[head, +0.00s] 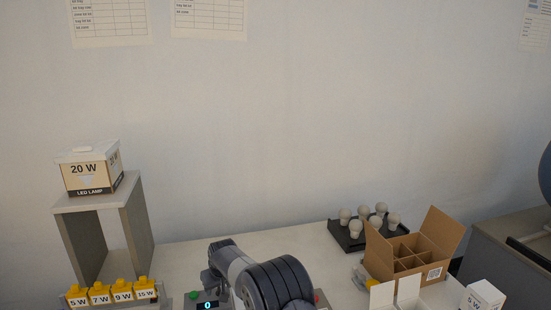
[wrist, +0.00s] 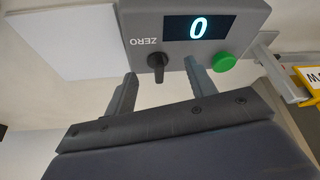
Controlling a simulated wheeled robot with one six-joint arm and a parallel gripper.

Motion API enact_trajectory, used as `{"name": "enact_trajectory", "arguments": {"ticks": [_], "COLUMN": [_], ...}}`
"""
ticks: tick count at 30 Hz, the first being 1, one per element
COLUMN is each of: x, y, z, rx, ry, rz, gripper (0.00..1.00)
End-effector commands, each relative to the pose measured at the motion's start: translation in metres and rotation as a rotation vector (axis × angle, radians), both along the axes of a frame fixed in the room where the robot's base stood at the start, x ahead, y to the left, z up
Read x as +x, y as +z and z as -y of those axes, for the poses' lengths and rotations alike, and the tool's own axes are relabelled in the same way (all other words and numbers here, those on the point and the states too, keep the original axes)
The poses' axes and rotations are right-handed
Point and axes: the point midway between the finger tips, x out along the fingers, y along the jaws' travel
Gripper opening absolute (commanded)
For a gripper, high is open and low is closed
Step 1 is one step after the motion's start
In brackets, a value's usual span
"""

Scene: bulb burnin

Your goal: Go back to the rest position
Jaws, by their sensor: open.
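My gripper (wrist: 158,88) shows in the wrist view with its two fingers apart and nothing between them. Just beyond the fingertips is a grey meter box (wrist: 258,12) with a lit display reading 0, a black knob (wrist: 157,65) marked ZERO and a green button (wrist: 223,62). I cannot tell whether the fingers touch it. In the head view my arm (head: 265,280) is low at the front centre and hides most of the meter; its display (head: 207,305) and green button (head: 193,295) show beside the arm.
A shelf stand (head: 138,225) holds a 20 W lamp box (head: 88,170) at left. Yellow wattage-marked blocks (head: 100,291) stand in front. At right are a black tray (head: 345,240) with several bulbs, an open divided carton (head: 440,240) and a white 5 W box (head: 484,296). The back middle of the table is clear.

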Motion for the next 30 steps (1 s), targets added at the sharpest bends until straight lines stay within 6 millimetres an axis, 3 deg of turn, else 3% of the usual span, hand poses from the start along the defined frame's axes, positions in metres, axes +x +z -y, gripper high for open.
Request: {"name": "enact_trajectory", "arguments": {"ticks": [15,30], "x": [-0.0009,-0.0008], "y": [0.0021,0.0000], "z": [-0.0015,-0.0014], "rx": [0.000,0.000], "ry": [-0.251,-0.298], "rz": [0.000,0.000], "gripper": [0.53,0.53]}}
